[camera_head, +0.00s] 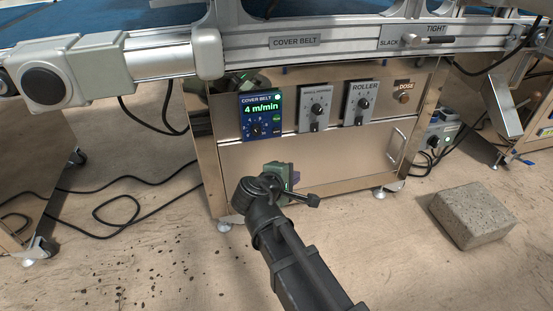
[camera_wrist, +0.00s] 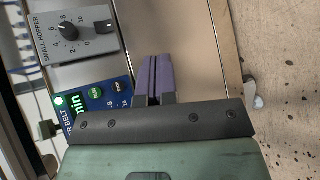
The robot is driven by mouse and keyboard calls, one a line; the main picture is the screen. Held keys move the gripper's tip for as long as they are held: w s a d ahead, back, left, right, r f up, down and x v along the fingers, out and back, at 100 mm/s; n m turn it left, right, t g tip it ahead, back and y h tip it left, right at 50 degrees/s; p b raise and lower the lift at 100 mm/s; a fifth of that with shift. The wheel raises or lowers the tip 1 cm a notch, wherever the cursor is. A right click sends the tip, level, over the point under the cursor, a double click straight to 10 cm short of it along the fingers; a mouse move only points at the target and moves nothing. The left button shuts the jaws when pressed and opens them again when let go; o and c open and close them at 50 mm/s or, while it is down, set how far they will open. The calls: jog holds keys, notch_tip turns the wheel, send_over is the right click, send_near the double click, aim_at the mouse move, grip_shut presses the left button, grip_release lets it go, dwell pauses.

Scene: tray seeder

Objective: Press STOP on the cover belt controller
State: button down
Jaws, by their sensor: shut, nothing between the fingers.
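The cover belt controller (camera_head: 262,115) is a blue box on the steel panel, its green display reading 4 m/min. A green lamp is lit at its upper right, with a knob below. In the wrist view the controller (camera_wrist: 92,105) lies sideways, partly hidden by my gripper's body. In the head view my gripper (camera_head: 289,178) is below the controller, before the lower panel.
The small hopper dial (camera_wrist: 68,31) is near the fingers in the wrist view. The roller dial (camera_head: 360,103) and dose button (camera_head: 404,97) are farther right. A metal rail (camera_head: 320,42) runs above. A concrete block (camera_head: 472,215) lies on the floor at right.

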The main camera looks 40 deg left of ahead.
aim_at(276, 131)
jog(key=r+n, duration=0.1)
jog(key=w+a+r+n+t+y, duration=0.1)
jog(key=a+r+n+t+p, duration=0.1)
jog(key=n, duration=0.1)
jog(key=shift+w+a+r, duration=0.1)
jog(key=shift+w+r, duration=0.2)
jog(key=shift+r, duration=0.1)
jog(key=w+a, duration=0.5)
jog(key=a, duration=0.1)
jog(key=shift+w+a, duration=0.25)
jog(key=shift+a, duration=0.15)
jog(key=shift+w, duration=0.1)
dwell(1.5)
jog(key=shift+w+a, duration=0.2)
jog(key=shift+a, duration=0.1)
